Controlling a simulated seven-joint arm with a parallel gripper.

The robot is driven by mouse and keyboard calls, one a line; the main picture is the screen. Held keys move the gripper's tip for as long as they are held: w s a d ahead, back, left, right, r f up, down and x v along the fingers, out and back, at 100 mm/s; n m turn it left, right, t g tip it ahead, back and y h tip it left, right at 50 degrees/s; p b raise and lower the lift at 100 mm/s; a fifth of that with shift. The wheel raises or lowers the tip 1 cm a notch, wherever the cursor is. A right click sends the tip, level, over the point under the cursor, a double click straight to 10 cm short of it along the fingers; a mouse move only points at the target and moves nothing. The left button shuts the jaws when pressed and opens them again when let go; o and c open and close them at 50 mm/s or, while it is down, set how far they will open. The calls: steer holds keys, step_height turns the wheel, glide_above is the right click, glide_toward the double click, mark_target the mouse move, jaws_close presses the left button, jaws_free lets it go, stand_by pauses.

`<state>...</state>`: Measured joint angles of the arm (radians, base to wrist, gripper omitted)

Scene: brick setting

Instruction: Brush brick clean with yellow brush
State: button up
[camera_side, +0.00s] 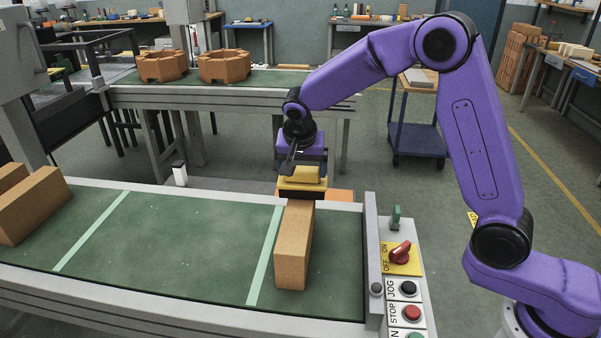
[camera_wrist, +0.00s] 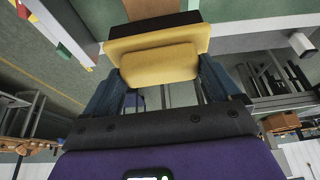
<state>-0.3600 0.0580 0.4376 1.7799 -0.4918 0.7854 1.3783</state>
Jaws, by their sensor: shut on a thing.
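The yellow brush (camera_side: 302,180) is held in my gripper (camera_side: 302,163) at the far edge of the conveyor, just beyond the brick's far end. In the wrist view the brush (camera_wrist: 158,62) fills the space between the two fingers of my gripper (camera_wrist: 160,75), with its dark bristle side facing away from the wrist. The brown brick (camera_side: 293,247) lies lengthwise on the green belt, right of a pale stripe. A part of it (camera_wrist: 150,8) shows at the top of the wrist view behind the brush. Whether the bristles touch the brick cannot be told.
More bricks (camera_side: 32,204) lie at the belt's left end. A control panel (camera_side: 404,285) with a red knob and buttons stands right of the belt (camera_side: 150,245). An orange block (camera_side: 341,195) shows behind the brush. A second conveyor with two brown octagonal pieces (camera_side: 224,66) is behind.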

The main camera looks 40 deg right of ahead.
steer(key=shift+s+a+r, duration=0.1)
steer(key=shift+r, duration=3.85)
